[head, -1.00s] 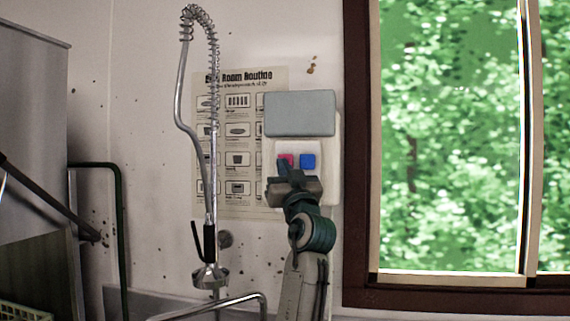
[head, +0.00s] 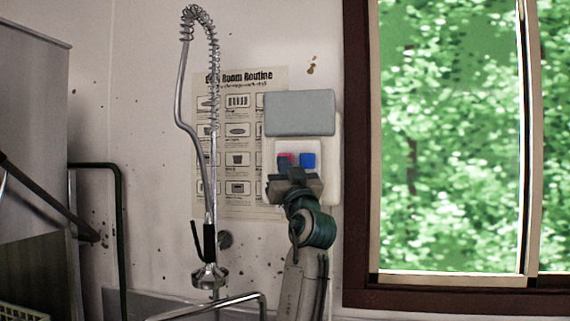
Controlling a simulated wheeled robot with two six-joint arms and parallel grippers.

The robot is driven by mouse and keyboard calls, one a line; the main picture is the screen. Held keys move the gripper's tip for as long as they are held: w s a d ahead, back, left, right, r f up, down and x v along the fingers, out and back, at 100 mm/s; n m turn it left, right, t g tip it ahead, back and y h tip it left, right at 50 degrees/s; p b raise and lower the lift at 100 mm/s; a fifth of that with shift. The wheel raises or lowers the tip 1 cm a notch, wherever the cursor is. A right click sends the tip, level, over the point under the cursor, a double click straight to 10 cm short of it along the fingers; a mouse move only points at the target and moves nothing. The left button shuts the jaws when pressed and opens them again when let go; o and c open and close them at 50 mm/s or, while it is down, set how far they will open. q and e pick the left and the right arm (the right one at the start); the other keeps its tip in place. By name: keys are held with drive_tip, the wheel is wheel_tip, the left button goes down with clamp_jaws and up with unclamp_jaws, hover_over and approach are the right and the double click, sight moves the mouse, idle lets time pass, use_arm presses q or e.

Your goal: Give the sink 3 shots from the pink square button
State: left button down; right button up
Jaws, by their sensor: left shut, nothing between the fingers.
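The pink square button (head: 287,157) sits on the white panel of a wall dispenser (head: 331,185) with a grey upper cover. Its lower part is hidden behind my left gripper. A blue square button (head: 308,160) is just to its right. My left gripper (head: 292,172) is shut and empty, raised in front of the panel, with its tip over the pink button's lower edge. I cannot tell whether it touches the button. The sink (head: 150,302) shows only as a strip of rim at the bottom. My right gripper is out of view.
A spring-hose spray tap (head: 209,240) stands left of the dispenser, in front of a wall poster (head: 237,140). A metal rail (head: 215,304) crosses low in front. A brown-framed window (head: 358,200) is close on the right. A dark green pipe (head: 121,220) stands at left.

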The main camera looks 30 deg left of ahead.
use_arm(q)
drive_tip(key=shift+w+a+r+b, duration=0.1)
drive_tip(key=shift+w+a+b, duration=0.1)
drive_tip(key=shift+w+b, duration=0.4)
idle(1.2)
drive_tip(key=shift+s+d, duration=0.3)
drive_tip(key=shift+s, duration=0.6)
idle(0.4)
drive_tip(key=shift+w+a+b, duration=0.1)
drive_tip(key=shift+w+b, duration=0.05)
drive_tip(key=shift+b, duration=0.25)
